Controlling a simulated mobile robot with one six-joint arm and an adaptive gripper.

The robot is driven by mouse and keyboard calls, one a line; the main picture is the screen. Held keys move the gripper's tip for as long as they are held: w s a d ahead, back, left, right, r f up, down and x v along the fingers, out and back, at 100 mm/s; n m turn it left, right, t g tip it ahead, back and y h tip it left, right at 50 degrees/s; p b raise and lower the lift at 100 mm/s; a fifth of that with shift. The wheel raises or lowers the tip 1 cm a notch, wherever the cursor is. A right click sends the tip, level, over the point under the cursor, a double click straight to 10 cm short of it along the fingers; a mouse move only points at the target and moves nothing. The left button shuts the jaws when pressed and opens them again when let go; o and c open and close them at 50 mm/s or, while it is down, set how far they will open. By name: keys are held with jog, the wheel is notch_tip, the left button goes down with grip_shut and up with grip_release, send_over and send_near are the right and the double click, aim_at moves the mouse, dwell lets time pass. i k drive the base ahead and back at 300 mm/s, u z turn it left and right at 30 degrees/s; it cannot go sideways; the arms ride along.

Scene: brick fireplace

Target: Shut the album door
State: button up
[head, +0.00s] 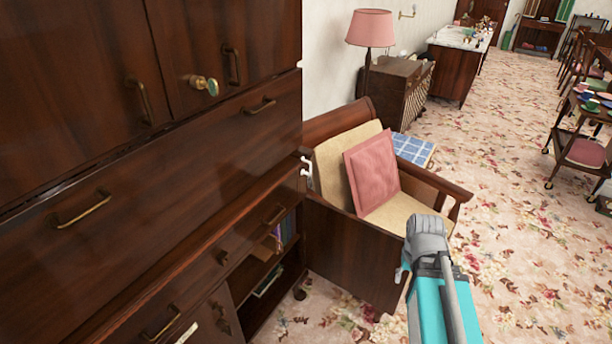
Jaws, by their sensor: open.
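The album door seems to be the dark brown panel (350,258) standing open at the right end of the tall wooden cabinet. Beside it, a low compartment (262,272) shows several upright books or albums. My gripper (425,234), grey on a turquoise arm, is in front of the panel's right edge, near the armchair seat. It is open and I see nothing in it. Its fingertips are not clear, and I cannot tell whether it touches the door. A small pale piece (402,273) shows at the door's right edge, partly beside my arm.
The cabinet (180,170) fills the left side. An armchair (336,160) with a pink cushion (371,172) stands behind the panel. A trolley (588,140) is at the right edge. The flowered carpet (530,260) is clear at right.

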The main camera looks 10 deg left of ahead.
aim_at(361, 258)
jog(key=k, duration=0.5)
jog(key=z, duration=1.05)
jog(key=i, duration=1.65)
jog(key=u, duration=0.05)
